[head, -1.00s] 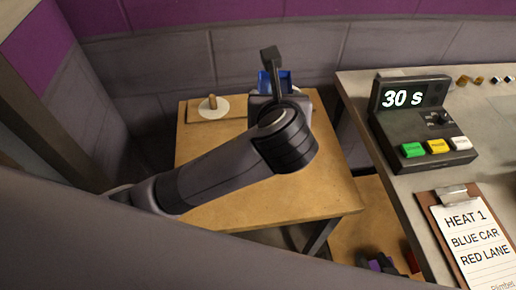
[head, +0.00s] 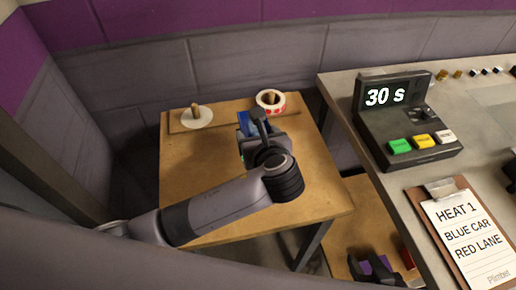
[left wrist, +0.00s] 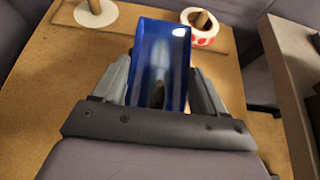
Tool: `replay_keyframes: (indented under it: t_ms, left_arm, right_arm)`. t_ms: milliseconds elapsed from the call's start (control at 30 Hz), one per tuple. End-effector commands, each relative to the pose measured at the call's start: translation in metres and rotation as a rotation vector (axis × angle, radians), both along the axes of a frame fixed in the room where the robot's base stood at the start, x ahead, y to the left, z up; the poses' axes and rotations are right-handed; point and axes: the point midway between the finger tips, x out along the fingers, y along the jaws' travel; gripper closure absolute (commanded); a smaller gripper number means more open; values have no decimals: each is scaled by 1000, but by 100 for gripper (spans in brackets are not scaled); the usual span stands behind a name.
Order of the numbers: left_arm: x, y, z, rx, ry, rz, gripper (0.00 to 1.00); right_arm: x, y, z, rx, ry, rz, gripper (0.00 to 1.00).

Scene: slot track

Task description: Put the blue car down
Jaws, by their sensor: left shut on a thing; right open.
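My left gripper (head: 245,138) is shut on the blue car (head: 243,120) and holds it over the back part of the wooden side table (head: 300,185). In the left wrist view the car (left wrist: 160,55) is a glossy blue block between the two fingers. My wrist hides part of it in the head view. I cannot tell whether its underside touches the table.
A white disc with a peg (head: 195,117) and a red-dotted white roll (head: 270,103) stand on a board behind the car. A timer box (head: 405,125) and a clipboard (head: 465,235) are on the grey bench. The table's front is clear.

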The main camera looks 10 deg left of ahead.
Motion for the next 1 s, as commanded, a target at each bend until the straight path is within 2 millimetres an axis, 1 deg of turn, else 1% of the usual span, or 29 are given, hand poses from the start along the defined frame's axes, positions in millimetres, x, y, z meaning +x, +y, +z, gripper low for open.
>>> replay_keyframes:
  t_ms: [133, 333, 400, 567, 600, 667, 900, 1000]
  left_arm:
    - [0, 0, -11, 2, 1, 1, 84]
    - [0, 0, -41, 1, 1, 0, 84]
    - [0, 0, -45, 1, -1, 0, 83]
    - [0, 0, -44, 0, 0, -1, 84]
    - [-1, 0, -45, 0, 2, 0, 18]
    - [-1, 0, -45, 0, 2, 0, 0]
    - [-1, 0, -44, 0, 1, 0, 0]
    - [-6, -3, -41, 0, 1, -2, 0]
  right_arm:
    - [0, 0, -2, 0, -1, 0, 57]
    - [1, 0, -6, 0, -2, 0, 57]
    - [1, 0, -6, 0, -2, 0, 57]
    - [1, 0, -5, 1, -3, 0, 57]
    - [1, 0, -5, 1, -3, 0, 57]
    - [1, 0, -5, 1, -3, 0, 57]
    - [1, 0, -5, 1, -4, 0, 57]
    - [1, 0, -4, 1, -4, 0, 57]
